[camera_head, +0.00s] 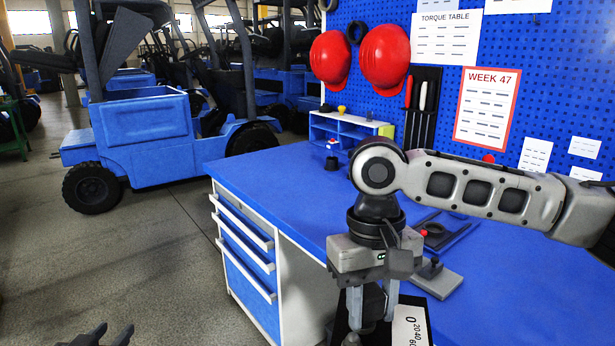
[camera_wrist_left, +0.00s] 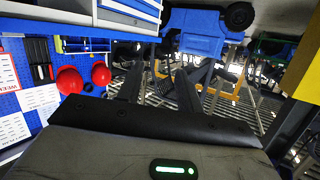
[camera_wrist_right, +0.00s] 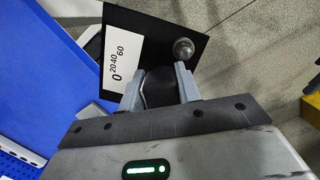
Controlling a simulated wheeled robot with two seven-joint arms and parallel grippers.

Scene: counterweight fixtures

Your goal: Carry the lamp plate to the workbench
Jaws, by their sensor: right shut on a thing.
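The lamp plate (camera_wrist_right: 150,28) is a black plate with a white card marked 0 20 40 60 and a dark round ball near one corner. My right gripper (camera_head: 372,308) is shut on a dark block on this plate; its fingers (camera_wrist_right: 160,86) sit either side of the block in the right wrist view. In the head view the plate shows only in part, at the bottom edge, in front of the workbench (camera_head: 270,175). Its underside is hidden. My left gripper (camera_head: 112,338) is open and empty, low at the left; its fingers (camera_wrist_left: 158,75) are apart.
On the bench are a grey plate with a black knob (camera_head: 438,280), a black frame with a red knob (camera_head: 445,232), and a small shelf (camera_head: 345,130). The blue bench top between is clear. A blue forklift (camera_head: 145,130) stands left; grey floor lies before it.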

